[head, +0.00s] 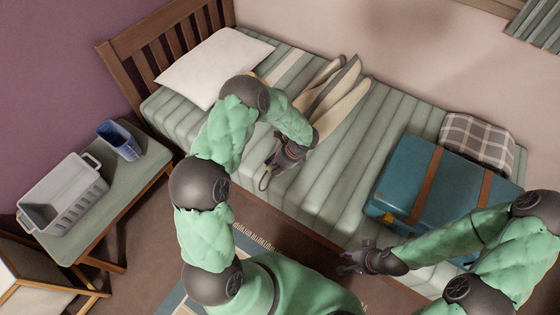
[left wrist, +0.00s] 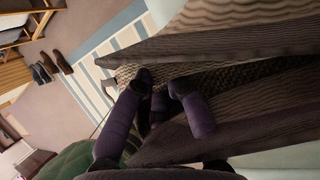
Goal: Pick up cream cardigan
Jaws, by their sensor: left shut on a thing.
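The cream cardigan (head: 345,103) is a bunched cream garment with grey-brown folds, on the striped bed near the pillow. Its near end reaches my left gripper (head: 287,157), which is above the bed's near side. In the left wrist view, dark ribbed and knitted folds of the cardigan (left wrist: 235,45) surround the fingers of my left gripper (left wrist: 160,98). The gripper is shut on the cloth; the exact pinch is partly hidden. My right gripper (head: 352,262) is beside the bed's near edge, with its fingers apart and nothing visible between them.
A white pillow (head: 213,68) lies at the bed's head. A teal suitcase (head: 412,180) with brown straps and a checked cushion (head: 477,142) are to the right. A bench (head: 118,195) at left holds a grey basket (head: 65,200) and a blue bin (head: 121,140).

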